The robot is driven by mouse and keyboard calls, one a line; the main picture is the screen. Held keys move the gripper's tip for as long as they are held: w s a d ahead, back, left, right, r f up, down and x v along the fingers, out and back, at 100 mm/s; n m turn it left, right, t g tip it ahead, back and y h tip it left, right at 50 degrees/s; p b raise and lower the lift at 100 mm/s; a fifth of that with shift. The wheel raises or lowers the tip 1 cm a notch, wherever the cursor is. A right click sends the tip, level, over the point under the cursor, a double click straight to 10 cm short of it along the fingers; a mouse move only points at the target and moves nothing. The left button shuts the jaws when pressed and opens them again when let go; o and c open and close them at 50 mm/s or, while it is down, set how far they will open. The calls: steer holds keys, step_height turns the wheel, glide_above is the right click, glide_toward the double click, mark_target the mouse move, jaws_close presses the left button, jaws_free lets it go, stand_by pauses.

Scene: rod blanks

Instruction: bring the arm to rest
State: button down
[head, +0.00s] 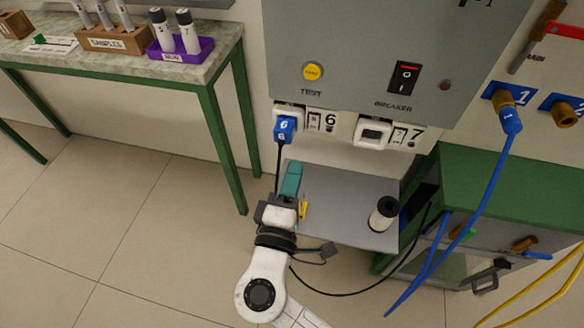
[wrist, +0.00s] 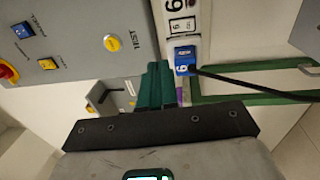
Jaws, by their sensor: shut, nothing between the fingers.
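My gripper (head: 291,180) has green fingers and shows in the lower middle of the head view, in front of the grey shelf below the panel. Its fingers are shut with nothing between them; they also show in the wrist view (wrist: 155,84). My white arm reaches up to it from the bottom of the head view. Above the fingers, a blue plug marked 6 (head: 284,128) sits in the socket by label 6, its black cable hanging down past my gripper. The blue plug also shows in the wrist view (wrist: 184,60), to the right of the fingers and apart from them.
A grey panel (head: 345,75) has a yellow TEST button (head: 313,72) and a breaker switch (head: 404,77). A white and black cylinder (head: 383,214) stands on the grey shelf (head: 345,188). A green-legged table (head: 215,62) holds rods at left. Blue hoses hang at right. The floor at left is clear.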

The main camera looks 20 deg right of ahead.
steer(key=s+d+f+m+g+y+p, duration=0.1)
steer(key=s+d+f+m+g+p, duration=0.1)
steer(key=s+d+f+m+g, duration=0.45)
steer(key=s+d+f+m+g+y+p, duration=0.1)
steer(key=s+d+f+g, duration=0.2)
steer(key=d, duration=0.7)
steer(key=s+a+f+m+g+y+p, duration=0.1)
steer(key=s+f+m+g+y, duration=0.1)
steer(key=s+y, duration=0.2)
steer(key=s+a+f+m+g+y+p, duration=0.1)
steer(key=s+g+y+p, duration=0.1)
steer(key=s+y, duration=0.3)
steer(key=s+g, duration=0.1)
steer(key=s, duration=0.3)
steer(key=shift+a+f+m, duration=0.35)
steer(key=shift+s, duration=0.15)
